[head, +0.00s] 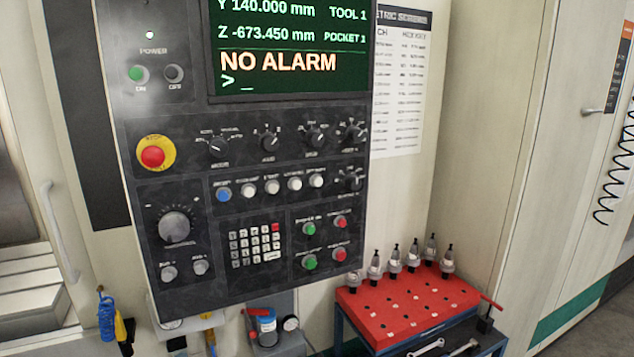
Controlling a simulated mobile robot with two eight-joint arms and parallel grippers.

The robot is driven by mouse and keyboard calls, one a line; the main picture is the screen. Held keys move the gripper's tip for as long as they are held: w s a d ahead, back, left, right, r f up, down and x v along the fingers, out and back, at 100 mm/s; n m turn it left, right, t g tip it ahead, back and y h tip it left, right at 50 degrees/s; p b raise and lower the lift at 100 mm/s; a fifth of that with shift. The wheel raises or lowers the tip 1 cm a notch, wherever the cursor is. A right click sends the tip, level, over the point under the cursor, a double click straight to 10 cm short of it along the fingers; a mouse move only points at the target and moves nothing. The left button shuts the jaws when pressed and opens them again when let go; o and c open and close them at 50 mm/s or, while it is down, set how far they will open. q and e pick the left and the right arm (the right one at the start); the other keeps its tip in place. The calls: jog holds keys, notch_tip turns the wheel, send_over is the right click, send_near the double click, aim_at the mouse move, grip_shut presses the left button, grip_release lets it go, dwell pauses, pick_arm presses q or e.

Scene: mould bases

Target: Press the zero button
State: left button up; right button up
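The dark machine control panel (190,105) fills the left and middle of the head view. A row of round buttons crosses it: a blue button (223,195) at the left end and several white ones (272,186) to its right. Their small labels are too blurred to read. A keypad (256,245) with small light keys and a red key sits below the row. I cannot tell which button or key is marked zero. The screen (290,45) reads NO ALARM. Neither of my grippers is in view, and nothing touches the panel.
A red and yellow stop button (153,156) and a large dial (174,225) are on the panel's left. Green and red buttons (310,262) are at lower right. A red tool rack (405,310) with several holders stands below right. The space before the panel is clear.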

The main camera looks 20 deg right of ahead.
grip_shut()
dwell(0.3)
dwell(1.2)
